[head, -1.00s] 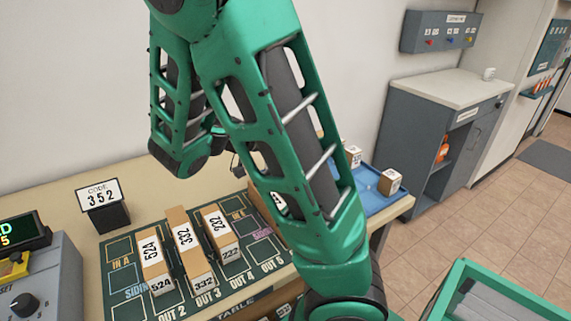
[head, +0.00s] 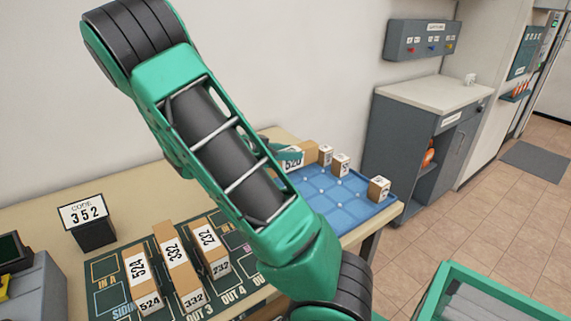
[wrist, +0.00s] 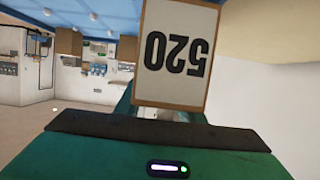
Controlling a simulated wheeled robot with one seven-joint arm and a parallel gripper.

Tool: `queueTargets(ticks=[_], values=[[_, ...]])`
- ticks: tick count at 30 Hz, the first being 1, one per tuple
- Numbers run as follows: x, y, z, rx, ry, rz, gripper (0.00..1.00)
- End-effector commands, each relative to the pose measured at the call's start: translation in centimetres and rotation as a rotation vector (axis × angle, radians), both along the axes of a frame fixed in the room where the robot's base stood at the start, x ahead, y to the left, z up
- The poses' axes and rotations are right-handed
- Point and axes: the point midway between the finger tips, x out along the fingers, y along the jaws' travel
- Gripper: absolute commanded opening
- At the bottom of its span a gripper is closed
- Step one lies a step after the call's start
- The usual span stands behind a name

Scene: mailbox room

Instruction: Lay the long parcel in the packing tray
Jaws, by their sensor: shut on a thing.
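The long parcel, labelled 520 (wrist: 175,55), stands out from my gripper (wrist: 168,114) in the wrist view, its label upside down there. My gripper is shut on it; the fingertips are mostly hidden. In the head view the parcel (head: 292,160) shows beside my arm, at the back left of the blue tray (head: 335,205). My arm hides part of the parcel and most of my gripper there. I cannot tell whether the parcel touches the tray.
Small boxes (head: 341,164) stand along the tray's back and right edges; its visible middle is clear. Parcels 524 (head: 140,282), 332 (head: 178,270) and 232 (head: 210,250) lie on the marked green mat (head: 105,268). A code 352 sign (head: 85,215) stands behind.

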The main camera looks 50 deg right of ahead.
Motion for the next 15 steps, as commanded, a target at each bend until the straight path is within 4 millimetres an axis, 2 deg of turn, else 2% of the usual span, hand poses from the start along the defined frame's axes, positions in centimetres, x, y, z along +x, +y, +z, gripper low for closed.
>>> queueTargets(ticks=[9,15], values=[[-0.2,0.0,-3.5,-0.002,0.003,-0.002,0.01],[-0.1,0.0,-3.7,-0.001,0.000,-0.001,0.01]])
